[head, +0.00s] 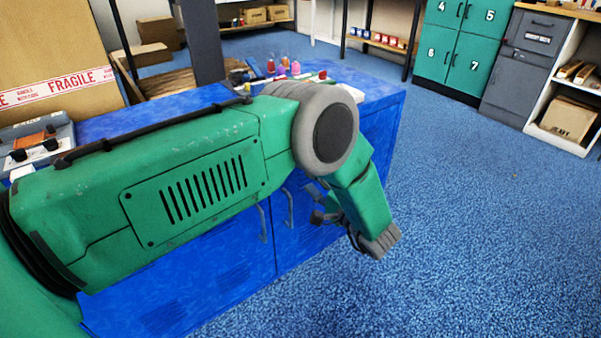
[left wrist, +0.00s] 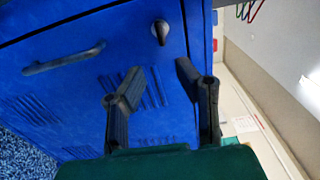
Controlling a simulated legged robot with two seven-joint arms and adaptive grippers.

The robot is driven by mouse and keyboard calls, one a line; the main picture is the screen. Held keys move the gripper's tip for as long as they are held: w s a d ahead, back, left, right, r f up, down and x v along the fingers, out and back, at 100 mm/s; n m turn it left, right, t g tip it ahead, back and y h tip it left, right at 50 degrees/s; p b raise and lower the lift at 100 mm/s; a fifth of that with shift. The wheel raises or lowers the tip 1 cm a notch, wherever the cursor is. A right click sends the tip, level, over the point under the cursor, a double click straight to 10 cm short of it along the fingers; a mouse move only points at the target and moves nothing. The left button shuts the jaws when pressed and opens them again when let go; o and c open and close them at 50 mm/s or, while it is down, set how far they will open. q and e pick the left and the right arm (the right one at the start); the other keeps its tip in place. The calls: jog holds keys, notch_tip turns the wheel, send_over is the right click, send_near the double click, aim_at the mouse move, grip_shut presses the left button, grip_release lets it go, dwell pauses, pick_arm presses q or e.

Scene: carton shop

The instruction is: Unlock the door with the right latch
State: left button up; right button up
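A blue cabinet (head: 240,283) with two doors stands in front of me, largely covered by my left arm. Two grey door handles, one on the left door (head: 263,223) and one on the right door (head: 289,207), sit near the seam. In the left wrist view, a small metal latch knob (left wrist: 160,32) is on a blue door (left wrist: 70,85), near a grey bar handle (left wrist: 64,59). My left gripper (left wrist: 158,72) is open, its two dark fingers apart with nothing between them, pointing toward the knob. In the head view this gripper (head: 322,214) is partly hidden by my wrist. My right gripper is out of view.
Small coloured bottles (head: 283,68) stand on the cabinet top. A large carton (head: 55,50) with FRAGILE tape is at the left. Green numbered lockers (head: 462,45) stand at the back right. The blue floor (head: 460,220) to the right is clear.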

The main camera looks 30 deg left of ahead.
pick_arm(q)
jog(key=shift+v, duration=1.75)
jog(key=shift+w+a, duration=0.1)
jog(key=s+a+f+t+h+p, duration=0.25)
jog(key=s+f+h+p, duration=0.45)
jog(key=s+h, duration=0.4)
jog(key=s+r+n+g+h+p, duration=0.1)
jog(key=s+g, duration=0.3)
jog(key=s, duration=0.8)
jog(key=s+r+n+g+h+p, duration=0.1)
jog(key=s+n+g+h+p, duration=0.1)
jog(key=s, duration=1.1)
jog(key=n+g+h, duration=0.1)
jog(key=g+h, duration=0.1)
jog(key=g, duration=0.1)
jog(key=shift+s+r+h, duration=0.15)
jog(key=shift+s+h, duration=0.1)
jog(key=shift+h, duration=0.05)
